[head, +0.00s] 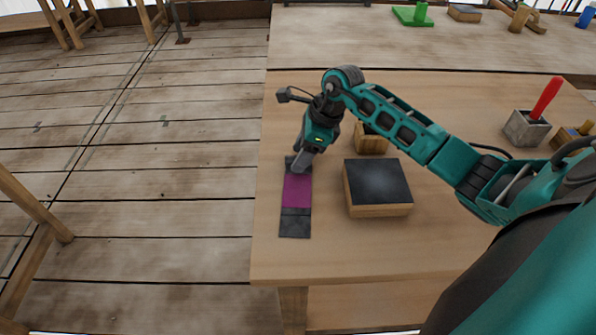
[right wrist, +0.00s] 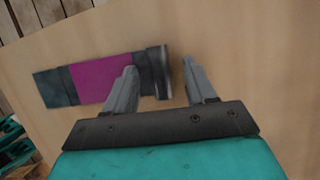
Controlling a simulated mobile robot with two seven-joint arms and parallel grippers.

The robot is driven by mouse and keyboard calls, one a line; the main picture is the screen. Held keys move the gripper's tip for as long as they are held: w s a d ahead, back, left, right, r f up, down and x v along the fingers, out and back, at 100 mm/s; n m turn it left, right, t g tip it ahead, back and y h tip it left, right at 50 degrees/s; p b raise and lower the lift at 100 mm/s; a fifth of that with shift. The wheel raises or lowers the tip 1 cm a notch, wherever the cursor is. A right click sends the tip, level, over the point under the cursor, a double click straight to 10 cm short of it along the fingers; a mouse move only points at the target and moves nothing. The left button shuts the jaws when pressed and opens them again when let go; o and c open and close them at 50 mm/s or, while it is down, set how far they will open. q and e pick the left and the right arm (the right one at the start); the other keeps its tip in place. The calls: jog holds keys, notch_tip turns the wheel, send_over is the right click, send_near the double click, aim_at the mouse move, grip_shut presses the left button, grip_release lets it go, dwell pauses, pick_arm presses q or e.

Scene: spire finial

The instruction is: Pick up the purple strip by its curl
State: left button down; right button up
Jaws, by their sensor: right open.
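The purple strip (head: 297,190) lies along the left part of the table, with a purple middle and dark grey ends. It also shows in the right wrist view (right wrist: 100,78), where its right end turns up into a dark curl (right wrist: 159,72). My right gripper (head: 297,164) is over the strip's far end. In the right wrist view the open right gripper (right wrist: 160,72) has one finger on each side of the curl, the left finger overlapping the strip in the picture. Whether a finger touches the curl, I cannot tell. My left gripper is not in view.
A wooden block with a dark top (head: 378,185) stands right of the strip. A small wooden piece (head: 371,140) is behind it, partly hidden by my arm. A grey block with a red handle (head: 528,128) stands further right. The table's left edge runs close to the strip.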

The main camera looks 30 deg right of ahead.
jog(key=shift+c, duration=0.4)
grip_shut()
jog(key=shift+r, duration=0.2)
